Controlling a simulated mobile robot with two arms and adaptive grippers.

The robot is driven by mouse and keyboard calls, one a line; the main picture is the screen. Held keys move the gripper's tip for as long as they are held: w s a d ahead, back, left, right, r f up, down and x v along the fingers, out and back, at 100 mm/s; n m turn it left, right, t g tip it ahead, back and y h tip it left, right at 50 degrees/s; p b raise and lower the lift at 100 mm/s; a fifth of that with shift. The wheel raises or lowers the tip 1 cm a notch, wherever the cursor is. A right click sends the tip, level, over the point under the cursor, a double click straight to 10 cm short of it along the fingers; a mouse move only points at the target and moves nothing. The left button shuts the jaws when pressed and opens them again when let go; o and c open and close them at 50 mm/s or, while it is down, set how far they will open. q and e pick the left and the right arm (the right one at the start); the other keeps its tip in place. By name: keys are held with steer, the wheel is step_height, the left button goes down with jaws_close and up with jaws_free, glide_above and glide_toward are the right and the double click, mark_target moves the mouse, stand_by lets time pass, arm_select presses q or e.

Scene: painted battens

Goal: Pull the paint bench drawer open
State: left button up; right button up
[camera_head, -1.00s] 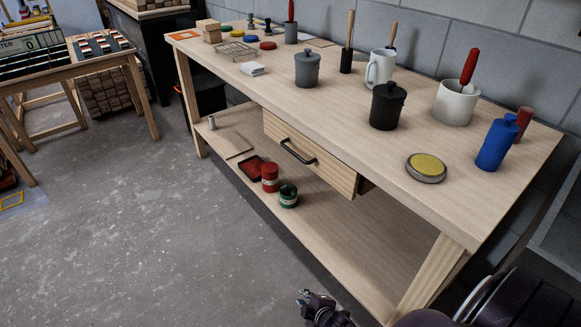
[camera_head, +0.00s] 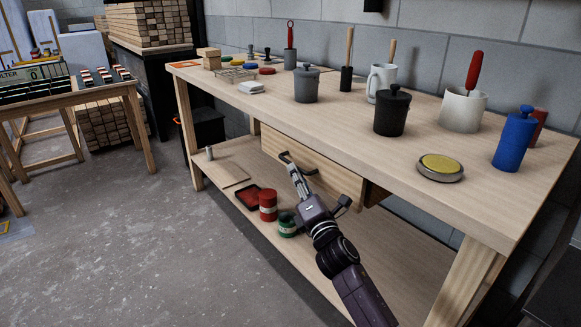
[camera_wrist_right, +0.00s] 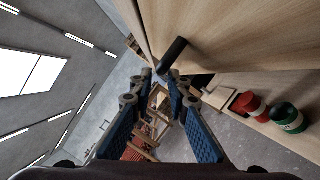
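The paint bench (camera_head: 330,115) has a pale wooden drawer (camera_head: 338,181) under its top, with a dark bar handle (camera_head: 287,157) on the front. The drawer looks shut; no gap shows. My right gripper (camera_head: 296,176) is at the handle, in front of the drawer, and hides part of the front. In the right wrist view, my right gripper (camera_wrist_right: 160,76) has its blue-padded fingers apart. The dark handle (camera_wrist_right: 174,52) reaches between or just beyond the fingertips; I cannot tell whether they touch it. My left gripper is not in view.
Red (camera_head: 267,206) and green (camera_head: 287,225) paint tins and a red tray (camera_head: 248,197) stand on the lower shelf, close to my right wrist. Pots, a mug and a blue bottle (camera_head: 514,140) stand on the bench top. The floor in front is clear.

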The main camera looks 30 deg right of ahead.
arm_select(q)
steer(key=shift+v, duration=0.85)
arm_select(e)
steer(key=shift+x, duration=2.5)
jaws_close()
